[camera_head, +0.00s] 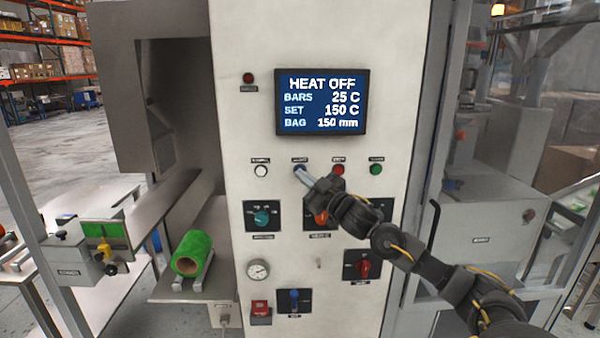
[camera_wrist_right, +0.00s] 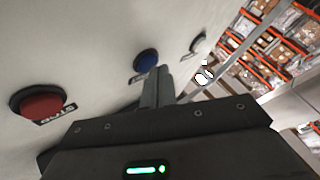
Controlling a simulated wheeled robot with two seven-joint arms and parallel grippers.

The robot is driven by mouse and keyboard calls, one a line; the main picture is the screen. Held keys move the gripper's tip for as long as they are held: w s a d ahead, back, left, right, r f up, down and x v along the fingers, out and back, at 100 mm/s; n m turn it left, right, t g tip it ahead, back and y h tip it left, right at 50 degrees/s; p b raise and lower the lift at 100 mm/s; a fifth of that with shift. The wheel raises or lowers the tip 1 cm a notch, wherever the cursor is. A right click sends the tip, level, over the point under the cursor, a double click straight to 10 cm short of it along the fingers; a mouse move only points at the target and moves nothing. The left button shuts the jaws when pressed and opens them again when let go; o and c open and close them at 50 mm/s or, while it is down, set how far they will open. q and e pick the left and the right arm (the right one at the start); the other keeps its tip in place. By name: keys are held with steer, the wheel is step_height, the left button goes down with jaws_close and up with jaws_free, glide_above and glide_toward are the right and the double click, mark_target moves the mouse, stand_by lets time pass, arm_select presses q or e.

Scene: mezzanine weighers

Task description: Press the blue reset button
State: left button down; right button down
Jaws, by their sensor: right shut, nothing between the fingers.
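The blue reset button (camera_head: 298,168) is on the white panel below the display, in a row of buttons. It also shows in the right wrist view (camera_wrist_right: 146,61), round and blue in a dark ring. My right gripper (camera_head: 303,174) is shut and empty, its fingertips right at the blue button and partly covering it in the head view. In the right wrist view its fingertips (camera_wrist_right: 158,72) lie close to the button's lower right edge. I cannot tell whether they touch it. My left gripper is not in view.
A white button (camera_head: 261,170) is left of the blue one; a red stop button (camera_head: 338,169) and a green button (camera_head: 376,169) are to the right. The display (camera_head: 321,102) reads HEAT OFF. Selector knobs sit below. A green roll (camera_head: 192,253) lies at lower left.

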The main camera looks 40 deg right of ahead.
steer(key=shift+s+a, duration=0.35)
steer(key=shift+s, duration=0.2)
steer(key=s+a, duration=0.1)
steer(key=s, duration=0.1)
steer(key=s+a, duration=0.2)
steer(key=shift+p, duration=0.3)
stand_by(0.8)
